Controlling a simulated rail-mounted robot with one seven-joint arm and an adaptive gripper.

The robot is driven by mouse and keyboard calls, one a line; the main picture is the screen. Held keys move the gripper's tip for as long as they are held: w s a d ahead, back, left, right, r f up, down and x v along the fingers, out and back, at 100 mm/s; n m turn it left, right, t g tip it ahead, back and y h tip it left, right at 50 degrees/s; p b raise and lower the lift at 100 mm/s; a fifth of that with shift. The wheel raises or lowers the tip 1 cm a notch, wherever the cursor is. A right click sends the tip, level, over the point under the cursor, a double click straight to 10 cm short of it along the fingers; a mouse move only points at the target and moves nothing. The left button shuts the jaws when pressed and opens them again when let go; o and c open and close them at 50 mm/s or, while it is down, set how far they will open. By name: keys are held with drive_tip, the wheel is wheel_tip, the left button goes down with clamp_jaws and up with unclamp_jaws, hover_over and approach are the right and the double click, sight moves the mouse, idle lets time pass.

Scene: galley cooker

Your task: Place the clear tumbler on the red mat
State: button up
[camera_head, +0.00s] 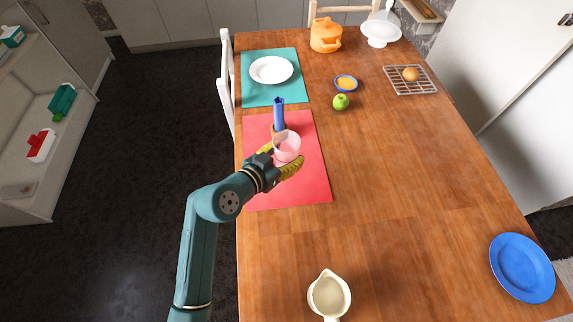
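The clear tumbler (286,149) is a pinkish, see-through cup over the red mat (300,189). My gripper (280,161) has its yellow fingers on either side of the tumbler, near the middle of the mat. The fingers appear to close around the tumbler, but their contact with it is partly hidden. I cannot tell whether the tumbler's base touches the mat or is a little above it. A blue upright object (279,115) stands on the mat just behind the tumbler.
A teal mat (254,93) with a white plate (271,70) lies behind. A green apple (341,102) and a small blue-rimmed bowl (346,84) are to the right. A cream jug (329,295) and blue plate (521,267) are in front. The table's middle right is clear.

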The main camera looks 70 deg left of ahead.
wheel_tip(320, 180, down, 8)
drive_tip(key=b, duration=0.2)
drive_tip(key=shift+r+b, duration=0.1)
drive_tip(key=shift+b, duration=0.25)
drive_tip(key=shift+f, duration=0.25)
drive_tip(key=o, duration=1.2)
drive_tip(key=shift+s+d+r, duration=0.15)
drive_tip(key=shift+s+r, duration=0.05)
drive_tip(key=shift+r, duration=0.2)
drive_tip(key=p+v, duration=0.2)
drive_tip(key=v, duration=0.9)
drive_tip(key=shift+s+d+p, duration=0.15)
drive_tip(key=shift+d+p, duration=0.05)
drive_tip(key=shift+p, duration=0.2)
